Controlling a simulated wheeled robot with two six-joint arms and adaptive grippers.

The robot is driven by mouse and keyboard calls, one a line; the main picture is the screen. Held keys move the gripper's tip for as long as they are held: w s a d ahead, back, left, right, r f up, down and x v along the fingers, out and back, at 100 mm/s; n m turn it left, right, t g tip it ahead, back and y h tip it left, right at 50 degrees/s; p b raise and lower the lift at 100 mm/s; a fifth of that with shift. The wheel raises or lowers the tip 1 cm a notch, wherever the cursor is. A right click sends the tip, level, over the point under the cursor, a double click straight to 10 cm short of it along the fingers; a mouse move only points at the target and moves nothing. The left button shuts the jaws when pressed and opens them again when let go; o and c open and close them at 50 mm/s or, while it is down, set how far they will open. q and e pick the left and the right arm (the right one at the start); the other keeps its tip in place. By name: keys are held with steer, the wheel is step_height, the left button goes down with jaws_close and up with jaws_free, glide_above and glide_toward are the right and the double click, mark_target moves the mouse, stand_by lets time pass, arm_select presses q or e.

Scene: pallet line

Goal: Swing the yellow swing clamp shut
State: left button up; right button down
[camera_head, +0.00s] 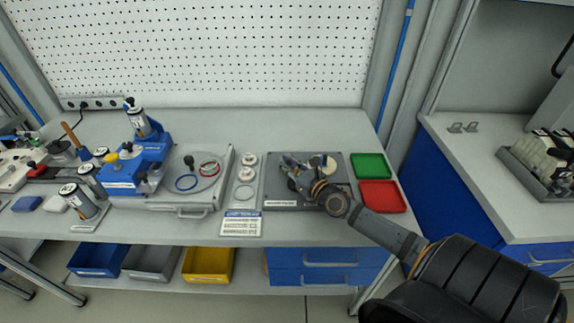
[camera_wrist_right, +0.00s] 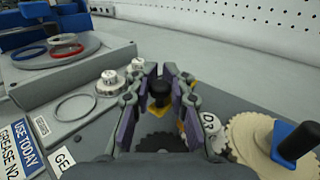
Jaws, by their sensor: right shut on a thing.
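The yellow swing clamp (camera_wrist_right: 182,127) shows only in small parts behind and between my right fingers in the right wrist view. Its black knob (camera_wrist_right: 160,92) stands upright between the two finger pads. My right gripper (camera_wrist_right: 160,84) is shut on this knob. In the head view my right gripper (camera_head: 296,172) is low over the dark grey plate (camera_head: 275,168) and hides most of the clamp. How far the clamp arm is swung cannot be made out. My left gripper is in neither view.
A dark gear (camera_wrist_right: 163,143) lies under my right fingers, with a beige gear (camera_wrist_right: 255,135) and a blue-and-black handle (camera_wrist_right: 290,145) to the right. Green (camera_head: 369,165) and red (camera_head: 382,196) trays sit right of the plate. A grey tray with rings (camera_head: 243,185) is left of it.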

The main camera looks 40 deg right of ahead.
steer(key=shift+s+f, duration=0.15)
steer(key=shift+f, duration=0.15)
steer(key=c, duration=1.6)
jaws_free()
steer(key=o, duration=0.3)
steer(key=shift+s+a+r, duration=0.1)
steer(key=shift+r, duration=0.15)
steer(key=s, duration=0.6)
steer(key=shift+s+d+f, duration=0.1)
steer(key=shift+d, duration=0.15)
steer(key=shift+s, duration=0.55)
steer(key=shift+c, duration=0.3)
